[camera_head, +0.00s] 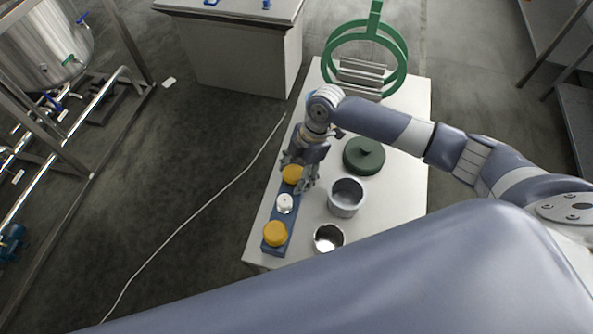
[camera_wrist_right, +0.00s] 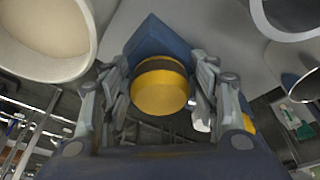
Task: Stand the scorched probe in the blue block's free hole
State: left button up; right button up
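The blue block (camera_head: 267,246) lies along the left edge of the white table. A yellow-capped piece (camera_head: 275,233) is at its near end, a white-capped piece (camera_head: 284,203) in the middle and another yellow-capped piece (camera_head: 293,174) towards the far end. My right gripper (camera_head: 298,172) is over that far piece. In the right wrist view its yellow cap (camera_wrist_right: 159,92), with a dark brown band, sits between my open fingers (camera_wrist_right: 160,95), with small gaps at the sides. I cannot tell which piece is the scorched probe, and the free hole is not visible. My left gripper is out of view.
A grey pot (camera_head: 346,197), a small steel cup (camera_head: 328,238) and a dark green lidded disc (camera_head: 364,156) stand right of the block. A green ring frame (camera_head: 396,45) stands at the table's far end. My own arm link covers the near part of the view.

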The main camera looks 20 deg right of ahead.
dwell(0.3)
jog(key=v, duration=1.2)
jog(key=shift+f, duration=0.1)
